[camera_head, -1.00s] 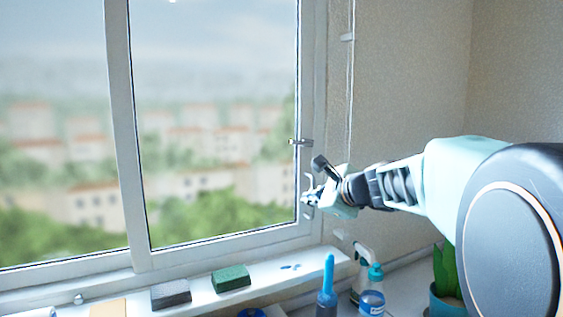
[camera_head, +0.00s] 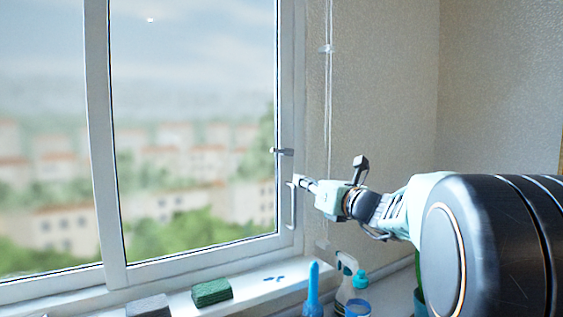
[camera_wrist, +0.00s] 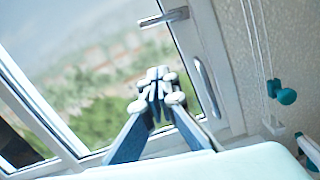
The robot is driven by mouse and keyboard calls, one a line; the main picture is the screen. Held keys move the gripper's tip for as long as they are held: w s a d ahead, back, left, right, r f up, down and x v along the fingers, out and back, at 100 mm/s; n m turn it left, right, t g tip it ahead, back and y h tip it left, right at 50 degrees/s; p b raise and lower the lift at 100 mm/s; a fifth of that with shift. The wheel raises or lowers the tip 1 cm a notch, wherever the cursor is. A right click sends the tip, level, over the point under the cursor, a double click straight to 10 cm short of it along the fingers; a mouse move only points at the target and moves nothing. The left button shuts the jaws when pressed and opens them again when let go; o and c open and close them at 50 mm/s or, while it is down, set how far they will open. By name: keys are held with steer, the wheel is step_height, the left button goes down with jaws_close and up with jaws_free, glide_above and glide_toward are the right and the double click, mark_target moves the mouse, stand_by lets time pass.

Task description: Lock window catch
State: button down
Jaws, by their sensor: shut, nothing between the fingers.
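The window catch (camera_head: 283,151) is a small grey lever on the right upright of the window frame. It lies about level, with its free end pointing left over the glass. In the wrist view the catch (camera_wrist: 165,17) shows at the top. My gripper (camera_head: 298,181) is shut and empty, just below the catch and apart from it. In the wrist view my fingertips (camera_wrist: 158,85) are together, with the catch beyond them. A slim upright pull handle (camera_head: 291,207) is on the same frame; it also shows in the wrist view (camera_wrist: 207,88).
The sill below holds a green sponge (camera_head: 211,292) and a grey block (camera_head: 148,306). A blue bottle (camera_head: 313,288) and a spray bottle (camera_head: 347,277) stand at the lower right. A blind cord (camera_head: 328,110) hangs beside the frame. The space before the glass is clear.

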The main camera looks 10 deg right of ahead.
mark_target(282, 151)
steer(key=w+a+r+p, duration=0.1)
steer(key=w+r, duration=0.1)
steer(key=w, duration=0.3)
steer(key=w+a+r+p, duration=0.1)
steer(key=w+a+r, duration=0.1)
steer(key=w, duration=0.3)
steer(key=shift+w+a, duration=0.15)
steer(key=shift+a, duration=0.1)
steer(key=shift+r+m+p, duration=0.55)
steer(key=shift+m+p, duration=0.05)
steer(key=shift+p, duration=0.35)
steer(key=w+d+r+m+p, duration=0.1)
steer(key=d+r+m+p, duration=0.2)
steer(key=m+p, duration=0.8)
steer(key=shift+d+r+h+p, duration=0.15)
steer(key=shift+r+h+p, duration=0.25)
steer(key=shift+r+p, duration=1.65)
steer(key=shift+w+d+f+p, duration=0.1)
steer(key=shift+w+f+p, duration=0.05)
steer(key=shift+f+p, duration=0.5)
